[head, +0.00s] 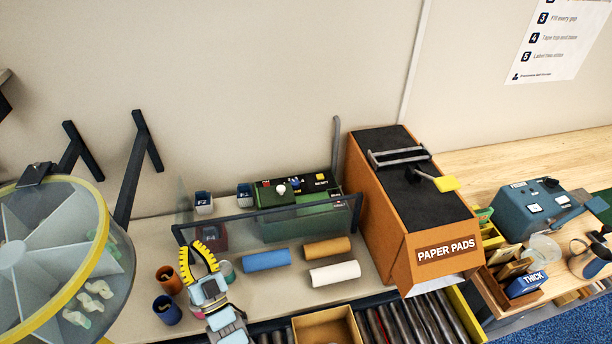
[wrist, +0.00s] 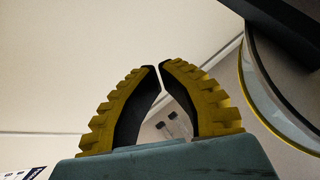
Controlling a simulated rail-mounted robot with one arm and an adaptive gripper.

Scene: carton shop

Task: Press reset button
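A green control box (head: 300,217) stands at the back of the bench behind a low clear panel with a dark frame (head: 265,208).
Blue (head: 266,261), orange (head: 327,248) and white (head: 335,273) rolls lie in front of the panel. The orange paper pads dispenser (head: 385,220) stands close on the right. A round divided drum (head: 45,255) is at left. Small cups (head: 204,203) stand behind the panel.

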